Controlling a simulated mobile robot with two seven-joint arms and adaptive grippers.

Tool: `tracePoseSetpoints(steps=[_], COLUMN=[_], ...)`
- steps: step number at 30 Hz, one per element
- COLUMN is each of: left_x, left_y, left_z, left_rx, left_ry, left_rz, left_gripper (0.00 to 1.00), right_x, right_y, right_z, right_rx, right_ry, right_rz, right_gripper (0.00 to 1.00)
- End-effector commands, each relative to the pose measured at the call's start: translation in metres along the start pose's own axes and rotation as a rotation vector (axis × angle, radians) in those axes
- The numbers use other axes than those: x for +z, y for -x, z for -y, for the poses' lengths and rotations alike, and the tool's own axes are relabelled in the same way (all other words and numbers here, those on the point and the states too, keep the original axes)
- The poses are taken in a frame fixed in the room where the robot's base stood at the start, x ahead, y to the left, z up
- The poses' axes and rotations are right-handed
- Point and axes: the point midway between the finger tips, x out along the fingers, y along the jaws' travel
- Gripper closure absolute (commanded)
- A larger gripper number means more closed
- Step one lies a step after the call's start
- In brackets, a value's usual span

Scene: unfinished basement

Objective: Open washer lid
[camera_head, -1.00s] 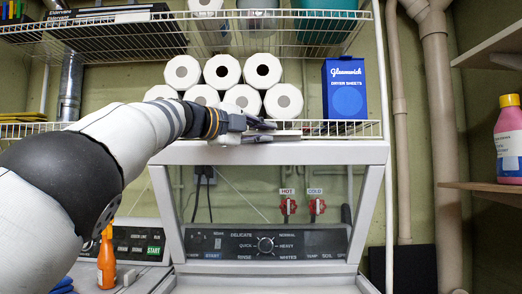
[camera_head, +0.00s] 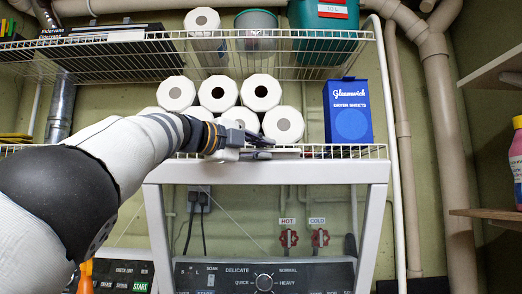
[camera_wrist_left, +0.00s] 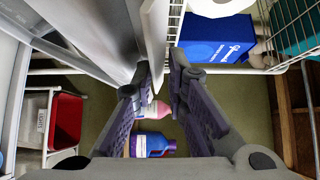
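The washer lid (camera_head: 265,173) stands raised, a white frame around a clear window, with the washer's control panel (camera_head: 264,275) seen through it. My left gripper (camera_head: 270,150) is at the lid's top edge, in front of the wire shelf. In the left wrist view, my left gripper's fingers (camera_wrist_left: 160,75) are apart with a gap between them. The lid's white edge (camera_wrist_left: 156,35) reaches in between the fingertips; I cannot tell whether both fingers touch it. The washer's tub is out of view. My right gripper is not in view.
A lower wire shelf (camera_head: 345,151) with paper rolls (camera_head: 218,93) and a blue dryer-sheets box (camera_head: 348,112) is close behind the gripper. Pipes (camera_head: 450,180) run down the right. Bottles (camera_wrist_left: 152,145) and a red bin (camera_wrist_left: 66,120) show below in the wrist view.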

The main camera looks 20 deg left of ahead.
Motion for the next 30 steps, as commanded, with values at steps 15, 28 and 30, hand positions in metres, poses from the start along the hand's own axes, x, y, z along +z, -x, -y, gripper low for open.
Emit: tracePoseSetpoints(steps=[15,28,30], left_x=[0.001,-0.001,-0.001], left_y=[0.001,0.088,0.102], left_z=[0.000,0.003,0.003], left_rx=[0.002,-0.005,-0.004], left_ry=[-0.002,-0.003,-0.004], left_rz=[0.001,0.002,0.001], left_gripper=[0.63,0.63,0.63], right_x=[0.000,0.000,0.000], right_y=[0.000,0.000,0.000], right_z=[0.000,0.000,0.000], right_rx=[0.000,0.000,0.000], right_ry=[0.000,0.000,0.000], right_rz=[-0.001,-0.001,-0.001], right_gripper=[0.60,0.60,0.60])
